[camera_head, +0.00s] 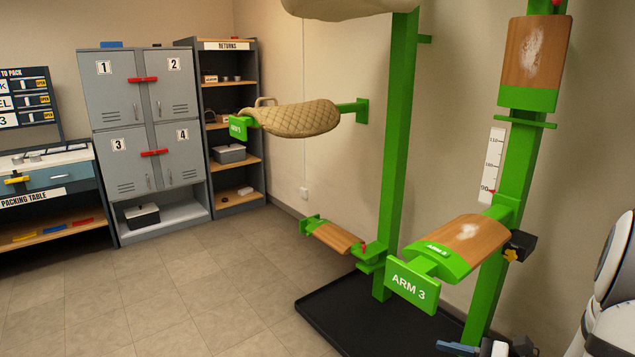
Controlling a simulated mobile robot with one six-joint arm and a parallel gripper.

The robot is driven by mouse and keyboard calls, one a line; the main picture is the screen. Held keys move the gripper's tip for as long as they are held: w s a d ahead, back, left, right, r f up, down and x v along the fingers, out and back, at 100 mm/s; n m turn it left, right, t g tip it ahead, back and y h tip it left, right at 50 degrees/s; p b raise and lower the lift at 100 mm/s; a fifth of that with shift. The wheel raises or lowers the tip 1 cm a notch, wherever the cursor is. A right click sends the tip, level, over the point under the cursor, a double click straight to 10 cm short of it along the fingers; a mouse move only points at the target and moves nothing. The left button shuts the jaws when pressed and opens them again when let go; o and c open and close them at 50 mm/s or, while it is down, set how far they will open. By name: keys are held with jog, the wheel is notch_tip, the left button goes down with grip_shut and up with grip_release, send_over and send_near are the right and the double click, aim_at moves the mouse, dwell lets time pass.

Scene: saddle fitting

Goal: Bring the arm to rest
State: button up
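Part of my white arm shows at the right edge in the head view, beside the green stand. At the bottom edge is a small cluster of blue-grey, white and black parts, cut off by the frame. It may be my gripper (480,348), but its fingers cannot be made out. Whether it is open or shut, or holds anything, does not show.
A green stand (397,150) on a black base tray (350,315) carries wooden-topped arms, the ARM 3 one (470,240) nearest. A quilted tan pad (300,119) lies on a farther arm. Lockers (125,100), RETURNS shelf (231,170) and packing table (50,180) stand left. Open floor lies between.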

jog(key=s+a+r+n+g+h+p, duration=0.6)
jog(key=s+a+n+g, duration=0.3)
jog(key=a+n, duration=0.35)
jog(key=s+d+r+n+t+h+p, duration=0.2)
jog(key=s+r+n+h, duration=0.1)
jog(key=r+n+h, duration=0.4)
notch_tip(320, 180, up, 3)
jog(key=n, duration=0.3)
jog(key=shift+d+f+t, duration=0.15)
jog(key=shift+t, duration=0.25)
jog(key=shift+c, duration=0.4)
